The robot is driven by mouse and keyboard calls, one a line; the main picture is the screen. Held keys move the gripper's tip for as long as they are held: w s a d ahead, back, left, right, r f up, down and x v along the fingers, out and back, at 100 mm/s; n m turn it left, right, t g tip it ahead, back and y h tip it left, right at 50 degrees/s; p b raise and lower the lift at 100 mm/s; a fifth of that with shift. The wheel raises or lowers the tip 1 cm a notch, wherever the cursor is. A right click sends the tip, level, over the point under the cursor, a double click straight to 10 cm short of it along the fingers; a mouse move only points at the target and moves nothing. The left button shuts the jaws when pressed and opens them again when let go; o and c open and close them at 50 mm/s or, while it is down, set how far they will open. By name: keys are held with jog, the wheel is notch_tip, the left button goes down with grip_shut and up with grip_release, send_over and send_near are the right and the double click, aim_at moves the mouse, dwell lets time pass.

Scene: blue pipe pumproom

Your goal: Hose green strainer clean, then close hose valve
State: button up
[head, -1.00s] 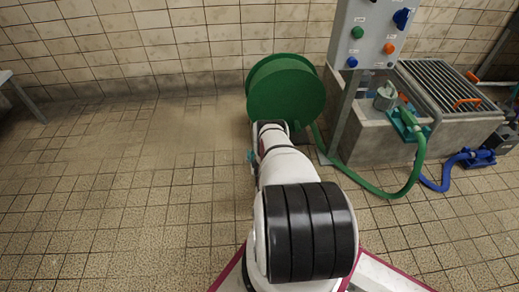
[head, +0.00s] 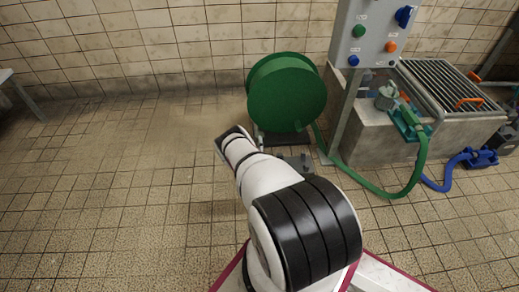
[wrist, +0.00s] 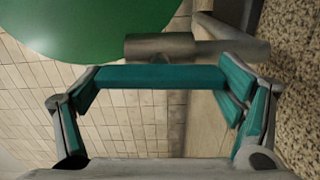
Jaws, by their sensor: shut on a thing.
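In the wrist view my gripper (wrist: 161,88) has its two teal-padded fingers set apart, shut on a teal bar (wrist: 150,77) that spans between them. A grey cylinder (wrist: 160,46) with a narrower stem lies just beyond the bar; I cannot tell whether they are joined. In the head view my forearm hides the gripper. A green-teal fitting (head: 408,124), possibly the green strainer, sits at the trough's left front, right of my arm. A green hose (head: 418,165) runs to it. Dirt on it and the hose valve cannot be made out.
A green reel (head: 287,92) stands by the wall beyond my arm; a green disc, probably the reel, fills the wrist view's upper left. A control panel (head: 376,35) on a post, a grated concrete trough (head: 450,85) and a blue hose (head: 436,184) are right.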

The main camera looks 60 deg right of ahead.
jog(key=shift+s+n, duration=0.1)
jog(key=shift+n, duration=0.4)
jog(key=o, duration=1)
jog(key=v, duration=1.2)
